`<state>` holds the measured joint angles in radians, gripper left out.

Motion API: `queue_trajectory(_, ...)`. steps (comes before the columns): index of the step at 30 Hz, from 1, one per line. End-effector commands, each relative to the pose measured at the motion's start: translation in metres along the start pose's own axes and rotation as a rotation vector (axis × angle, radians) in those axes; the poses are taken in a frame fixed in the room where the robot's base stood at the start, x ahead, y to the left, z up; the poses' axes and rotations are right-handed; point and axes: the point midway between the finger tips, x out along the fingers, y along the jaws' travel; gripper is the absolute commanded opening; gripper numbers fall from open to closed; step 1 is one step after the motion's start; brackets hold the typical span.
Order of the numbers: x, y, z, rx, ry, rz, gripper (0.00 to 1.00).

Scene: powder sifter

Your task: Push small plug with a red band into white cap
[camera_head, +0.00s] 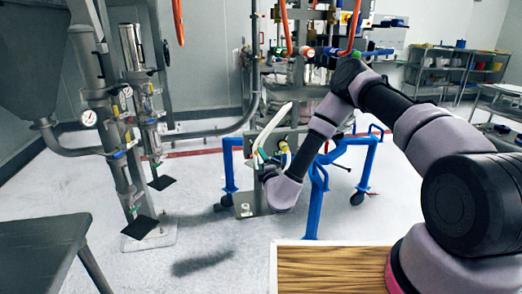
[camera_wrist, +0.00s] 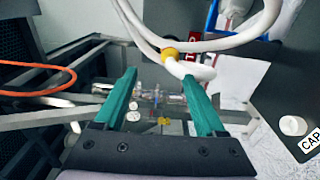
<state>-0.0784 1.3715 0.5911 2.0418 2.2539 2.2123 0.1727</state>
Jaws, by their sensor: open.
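A white cap (camera_wrist: 293,125) sits on a dark plate (camera_wrist: 262,92) at the right of the wrist view, beside a label reading CAP. In the head view a small pale piece, perhaps this cap (camera_head: 244,207), shows on the plate (camera_head: 250,196). My gripper (camera_wrist: 158,76) has two green fingers, spread apart, with nothing clearly held. A white hose with a yellow ring (camera_wrist: 169,53) passes near the fingertips. A small red patch (camera_wrist: 192,50) shows behind the hose; I cannot tell whether it is the plug's red band. In the head view my gripper (camera_head: 262,158) is beside the sifter frame.
The blue wheeled frame (camera_head: 315,195) stands around my forearm. Pipes with gauges (camera_head: 88,118) rise at the left. A dark table (camera_head: 40,245) is at lower left and a wood-topped surface (camera_head: 330,268) at the bottom. An orange hose (camera_wrist: 35,92) crosses the wrist view's left.

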Motion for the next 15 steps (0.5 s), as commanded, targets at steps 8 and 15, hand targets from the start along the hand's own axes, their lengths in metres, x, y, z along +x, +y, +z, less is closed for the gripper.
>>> queue_trajectory(8,-0.0049,-0.0143,0.0035,0.016,-0.035,-0.031,0.72)
queue_trajectory(15,-0.0037,-0.0138,0.0035,0.015,-0.034,-0.030,0.72)
